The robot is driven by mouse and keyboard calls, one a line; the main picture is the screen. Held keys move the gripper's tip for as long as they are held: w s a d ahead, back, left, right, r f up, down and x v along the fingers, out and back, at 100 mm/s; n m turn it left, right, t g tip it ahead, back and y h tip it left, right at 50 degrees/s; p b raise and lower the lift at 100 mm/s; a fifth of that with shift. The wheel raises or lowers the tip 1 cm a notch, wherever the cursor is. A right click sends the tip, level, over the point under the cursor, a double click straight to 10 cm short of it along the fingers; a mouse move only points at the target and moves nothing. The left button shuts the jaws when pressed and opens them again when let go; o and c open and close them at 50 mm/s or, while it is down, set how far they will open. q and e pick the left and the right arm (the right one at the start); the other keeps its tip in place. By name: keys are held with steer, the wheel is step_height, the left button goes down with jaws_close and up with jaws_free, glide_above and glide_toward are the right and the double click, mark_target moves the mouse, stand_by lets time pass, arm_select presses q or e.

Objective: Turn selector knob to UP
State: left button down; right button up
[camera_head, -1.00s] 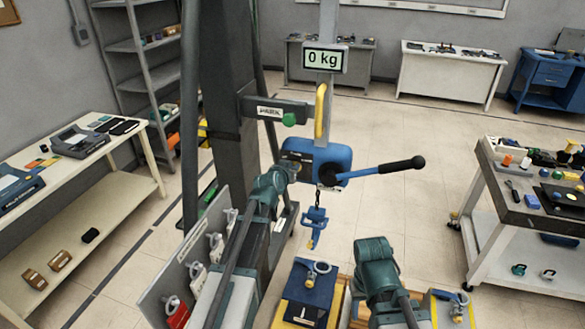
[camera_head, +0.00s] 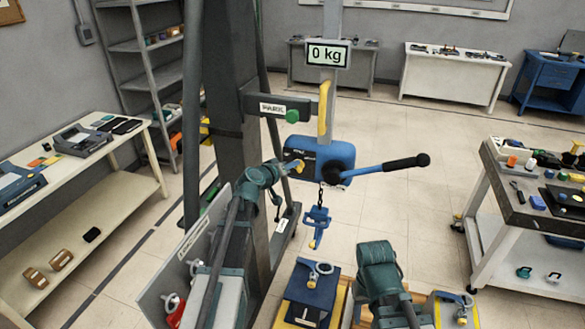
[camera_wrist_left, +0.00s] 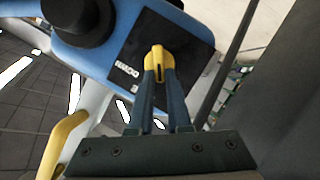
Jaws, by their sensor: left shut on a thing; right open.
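A small yellow selector knob (camera_wrist_left: 158,62) stands on that plate. My left gripper (camera_wrist_left: 159,72) is shut on the knob, its two dark fingers on either side. In the head view my left gripper (camera_head: 291,167) reaches the hoist's left side. My right gripper (camera_head: 378,262) is low at centre right, with its fingers hidden from view.
A chain with a blue hook (camera_head: 317,220) hangs below the hoist. A green-knobbed bracket (camera_head: 280,107) is on the column beside it. A dark blue block (camera_head: 312,284) with a shackle stands below. A tool cart (camera_head: 510,215) is at right. Open floor lies behind.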

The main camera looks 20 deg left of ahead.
arm_select(q)
steer(key=shift+f+n, duration=0.1)
steer(key=shift+n, duration=0.3)
stand_by(0.3)
steer(key=c, duration=0.9)
jaws_free()
steer(key=shift+a, duration=0.1)
steer(key=shift+o, duration=0.2)
steer(key=shift+s, duration=0.1)
steer(key=p+v, duration=0.3)
steer(key=v, duration=1)
steer(key=shift+s+a+p, duration=0.25)
steer(key=shift+a+p, duration=0.05)
steer(key=shift+a, duration=0.05)
